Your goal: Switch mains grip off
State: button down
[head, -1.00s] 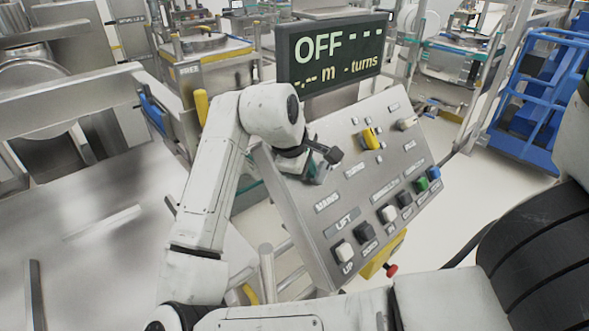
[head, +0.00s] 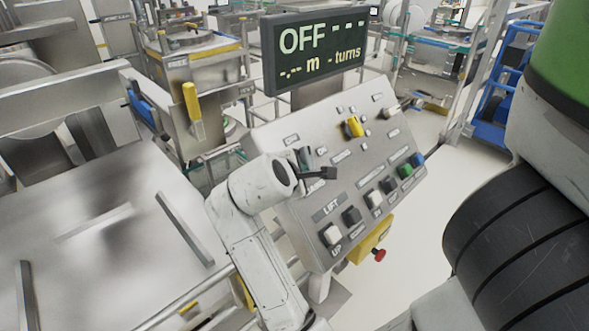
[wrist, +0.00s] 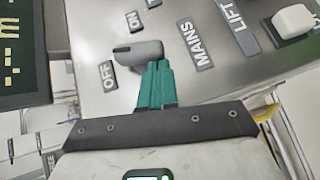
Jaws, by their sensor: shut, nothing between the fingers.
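The grey mains knob (wrist: 138,53) sits on the sloped metal panel (head: 285,130). In the wrist view it lies between the ON label (wrist: 133,19) and the OFF label (wrist: 107,74), its dark-marked end pointing left, beside OFF. The MAINS label (wrist: 198,43) is to its right. My gripper (wrist: 157,66) has its teal fingers shut and empty, tips right at the knob's lower right side; I cannot tell whether they touch. In the head view my wrist hides most of the knob. The display (head: 315,48) reads OFF with dashes.
A yellow knob (head: 353,127) and a pale knob (head: 392,110) stand farther up the panel. A red emergency button (head: 379,255) juts below.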

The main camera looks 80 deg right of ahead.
dwell(0.3)
jog(key=shift+s+d+r+p, duration=0.15)
jog(key=shift+d+r+p, duration=0.2)
jog(key=shift+p, duration=0.35)
jog(key=shift+d, duration=0.2)
